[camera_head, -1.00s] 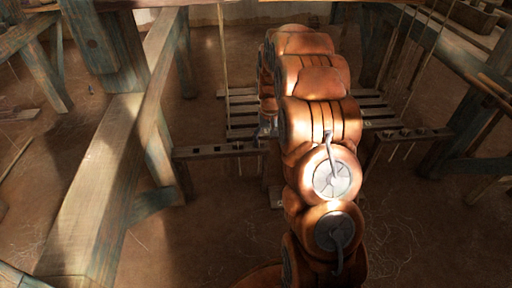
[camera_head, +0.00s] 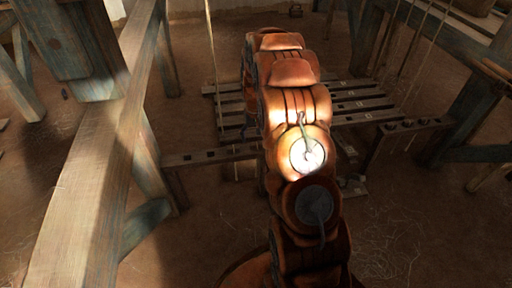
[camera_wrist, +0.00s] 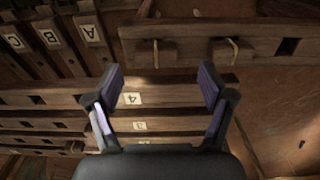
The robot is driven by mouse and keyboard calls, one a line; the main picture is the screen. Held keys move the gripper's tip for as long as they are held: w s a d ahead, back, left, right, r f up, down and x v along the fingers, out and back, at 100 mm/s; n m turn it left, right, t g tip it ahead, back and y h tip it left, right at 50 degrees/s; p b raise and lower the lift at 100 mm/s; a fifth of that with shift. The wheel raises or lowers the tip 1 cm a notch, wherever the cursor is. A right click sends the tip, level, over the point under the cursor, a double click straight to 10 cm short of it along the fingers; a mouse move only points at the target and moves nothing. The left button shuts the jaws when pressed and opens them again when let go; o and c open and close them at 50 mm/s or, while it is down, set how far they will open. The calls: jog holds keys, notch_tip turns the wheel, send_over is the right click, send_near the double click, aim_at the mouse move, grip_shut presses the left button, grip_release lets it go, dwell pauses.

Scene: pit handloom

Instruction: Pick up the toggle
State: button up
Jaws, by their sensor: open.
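My gripper (camera_wrist: 160,88) is open, its two dark fingers spread and nothing between them, in front of the slatted wooden treadles. I cannot tell for sure which thing is the toggle. Two small pale pieces, the left one (camera_wrist: 155,53) and the right one (camera_wrist: 233,46), sit on a wooden rail (camera_wrist: 192,47) beyond the fingertips; they may be toggles or cord ends. In the head view my own arm hides the gripper and the middle of the treadles.
Treadle slats carry a white label 4 (camera_wrist: 132,98); boards labelled A, B and C (camera_wrist: 47,36) stand at upper left. In the head view, a long timber beam (camera_head: 85,185) runs along the left, with posts at right. Bare earth floor (camera_head: 400,230) lies in front.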

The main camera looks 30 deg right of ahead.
aim_at(256, 143)
notch_tip(256, 143, down, 4)
jog(key=shift+s+d+f+b, duration=0.1)
jog(key=shift+s+d+b, duration=0.05)
jog(key=shift+b, duration=0.6)
jog(key=shift+c, duration=0.4)
jog(key=c, duration=1)
